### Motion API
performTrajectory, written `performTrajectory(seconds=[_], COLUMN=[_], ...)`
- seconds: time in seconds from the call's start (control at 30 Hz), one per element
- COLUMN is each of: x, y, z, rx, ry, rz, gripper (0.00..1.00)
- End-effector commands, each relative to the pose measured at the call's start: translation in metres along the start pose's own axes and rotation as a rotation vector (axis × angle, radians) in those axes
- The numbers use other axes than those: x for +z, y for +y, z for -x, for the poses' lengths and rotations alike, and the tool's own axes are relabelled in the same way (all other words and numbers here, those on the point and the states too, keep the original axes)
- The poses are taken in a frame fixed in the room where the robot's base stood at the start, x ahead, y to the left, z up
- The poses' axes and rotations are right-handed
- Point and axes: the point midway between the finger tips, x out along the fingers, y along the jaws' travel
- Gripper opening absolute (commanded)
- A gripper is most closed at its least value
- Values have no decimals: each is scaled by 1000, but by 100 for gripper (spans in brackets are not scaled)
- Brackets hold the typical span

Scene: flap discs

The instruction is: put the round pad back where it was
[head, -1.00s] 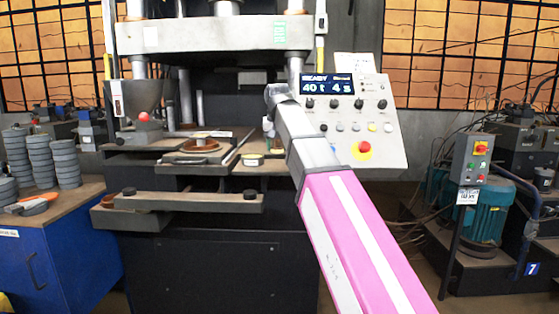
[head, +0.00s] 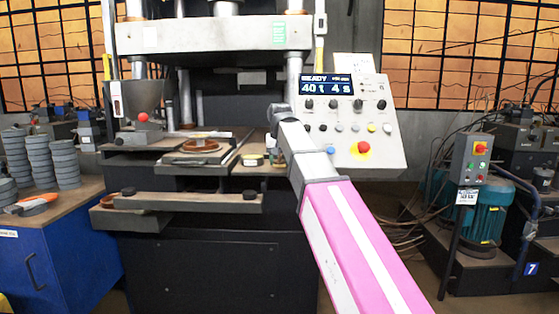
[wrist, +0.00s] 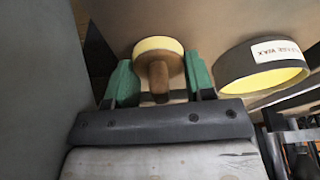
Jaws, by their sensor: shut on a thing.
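The round pad (wrist: 158,45) has a pale yellow face and a brown wooden handle. In the wrist view my gripper (wrist: 157,78) has its green fingers on either side of the handle, shut on it. The pad's yellow face points away from the gripper. I cannot tell whether the pad touches the surface beyond it. An open dark tin (wrist: 236,72) with a wax label and yellow contents is right of the pad, apart from it. In the head view the tin (head: 252,160) sits on the press's side shelf, just left of my gripper, which is small and partly hidden there.
The press control panel (head: 350,120) stands close to the right of my arm. A mould plate (head: 200,147) with a brown disc lies left of the tin. Stacks of grey discs (head: 62,160) stand on the blue cabinet (head: 70,240) at far left.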

Motion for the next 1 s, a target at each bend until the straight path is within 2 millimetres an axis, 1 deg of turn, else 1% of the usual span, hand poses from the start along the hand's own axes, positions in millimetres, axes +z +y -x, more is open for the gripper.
performTrajectory(seconds=[0.07,0.1,0.13,0.17,0.43,0.57,0.67,1.0], x=[1,1,1,1,0,-1,-1,-1], y=[0,0,0,0,0,0,0,0], z=[-2,-2,-2,-2,-1,5,17,78], rx=[0,0,0,0,0,0,0,0], ry=[0,0,0,0,0,1,0,2], rz=[0,0,0,0,0,0,0,0], gripper=[27,62,72,75,75,75,75,75])
